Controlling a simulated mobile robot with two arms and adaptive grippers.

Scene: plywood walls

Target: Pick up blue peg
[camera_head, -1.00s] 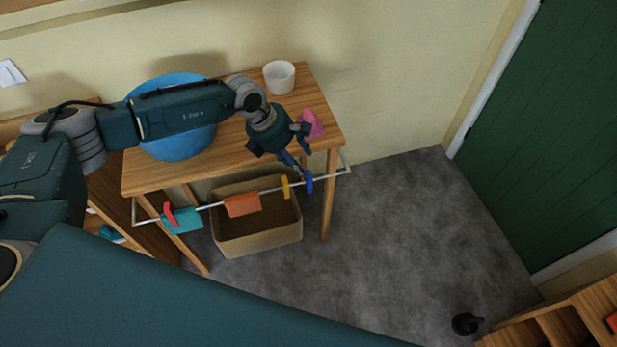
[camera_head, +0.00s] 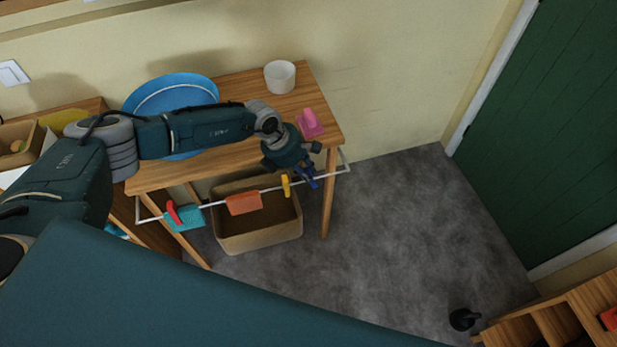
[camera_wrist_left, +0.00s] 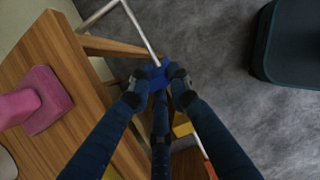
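The blue peg (camera_head: 313,184) is on the white rail (camera_head: 328,176) along the table's front, near its right end. In the left wrist view the blue peg (camera_wrist_left: 158,76) sits between the fingertips of my left gripper (camera_wrist_left: 157,82), which close in on it from both sides. In the head view my left gripper (camera_head: 309,171) reaches down over the peg and partly hides it. The peg still appears to be at the rail. My right gripper is not in view.
A yellow peg (camera_head: 286,185) is just left on the same rail, then an orange cloth (camera_head: 243,204) and a teal cloth (camera_head: 184,218) with a red peg (camera_head: 173,212). A pink object (camera_head: 310,122), white cup (camera_head: 280,77) and blue bowl (camera_head: 172,90) are on the table. A box (camera_head: 258,237) is below.

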